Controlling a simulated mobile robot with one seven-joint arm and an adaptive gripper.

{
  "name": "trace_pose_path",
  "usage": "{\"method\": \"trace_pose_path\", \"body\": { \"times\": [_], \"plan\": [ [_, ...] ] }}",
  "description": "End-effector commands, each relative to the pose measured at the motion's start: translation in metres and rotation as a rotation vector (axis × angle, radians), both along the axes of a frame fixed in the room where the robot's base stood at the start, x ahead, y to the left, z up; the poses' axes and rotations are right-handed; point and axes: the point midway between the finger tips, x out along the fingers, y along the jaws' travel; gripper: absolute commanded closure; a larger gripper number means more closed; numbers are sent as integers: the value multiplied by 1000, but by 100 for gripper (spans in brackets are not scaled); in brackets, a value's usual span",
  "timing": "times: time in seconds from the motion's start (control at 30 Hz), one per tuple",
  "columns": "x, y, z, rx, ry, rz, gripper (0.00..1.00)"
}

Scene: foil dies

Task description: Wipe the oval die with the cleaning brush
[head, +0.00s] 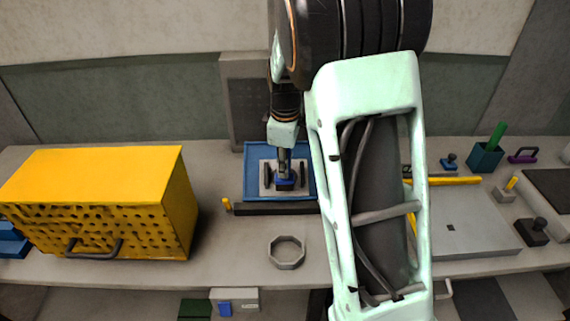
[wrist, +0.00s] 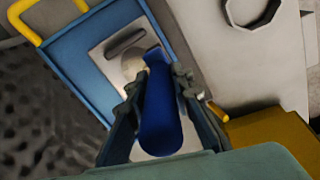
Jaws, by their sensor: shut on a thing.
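My gripper (head: 284,178) is shut on a blue-handled tool, which I take to be the cleaning brush (head: 286,185). The blue handle (wrist: 160,112) lies between the fingers in the wrist view, and its working end is hidden. The brush is over a light grey plate (wrist: 103,52) in a blue tray (head: 254,158). A pale rounded patch on the plate (wrist: 131,66), partly behind the brush, may be the oval die; I cannot tell for sure. A dark bar (wrist: 125,42) lies beside it. Whether the brush touches the plate is unclear.
A yellow perforated box (head: 105,180) stands left of the tray. A grey octagonal ring (head: 286,252) lies in front. A flat grey plate (head: 470,225), a dark stamp-like block (head: 533,232) and a teal cup (head: 486,157) are to the right. My arm hides the bench's middle right.

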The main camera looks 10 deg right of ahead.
Motion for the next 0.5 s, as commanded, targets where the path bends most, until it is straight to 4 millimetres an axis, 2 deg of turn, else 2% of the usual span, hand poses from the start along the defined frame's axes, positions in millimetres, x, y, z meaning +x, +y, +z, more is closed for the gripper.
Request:
{"method": "trace_pose_path", "body": {
  "times": [0.5],
  "plan": [
    [6, -1, -9, 0, -1, 1, 100]
  ]
}}
